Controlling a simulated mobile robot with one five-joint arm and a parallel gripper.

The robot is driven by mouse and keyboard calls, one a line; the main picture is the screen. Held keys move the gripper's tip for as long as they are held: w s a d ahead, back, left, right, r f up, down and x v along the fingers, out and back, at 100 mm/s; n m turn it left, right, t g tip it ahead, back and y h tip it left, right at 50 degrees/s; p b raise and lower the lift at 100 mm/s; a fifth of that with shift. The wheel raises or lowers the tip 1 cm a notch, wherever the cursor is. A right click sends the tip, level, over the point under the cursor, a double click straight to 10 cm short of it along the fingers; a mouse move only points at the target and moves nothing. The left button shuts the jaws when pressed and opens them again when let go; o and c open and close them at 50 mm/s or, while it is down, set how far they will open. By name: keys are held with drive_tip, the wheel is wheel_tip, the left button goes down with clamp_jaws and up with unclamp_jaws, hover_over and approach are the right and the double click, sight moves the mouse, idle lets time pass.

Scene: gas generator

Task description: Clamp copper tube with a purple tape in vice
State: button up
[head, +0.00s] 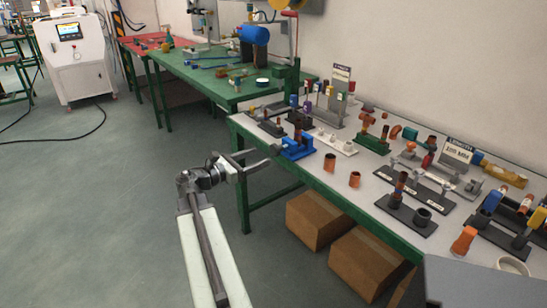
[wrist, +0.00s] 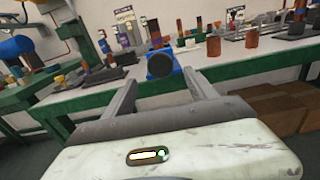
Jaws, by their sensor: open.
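The blue vice (head: 297,148) stands at the near left edge of the white-topped table; in the wrist view it shows between my fingers, beyond their tips (wrist: 160,62). A brown-copper upright piece shows just above it in the wrist view (wrist: 155,40); I cannot tell if it is in the jaws. Two short copper pieces stand right of the vice, one nearer (head: 330,162) and one farther right (head: 354,179). I cannot make out purple tape on any tube. My gripper (head: 262,158) is open and empty, left of the vice and apart from it, off the table's edge.
A green workbench (head: 215,77) stands behind. Cardboard boxes (head: 318,220) lie under the table.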

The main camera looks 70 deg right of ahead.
sight(272, 151)
drive_tip(key=x, duration=0.8)
drive_tip(key=shift+r, duration=0.2)
drive_tip(key=c, duration=1.3)
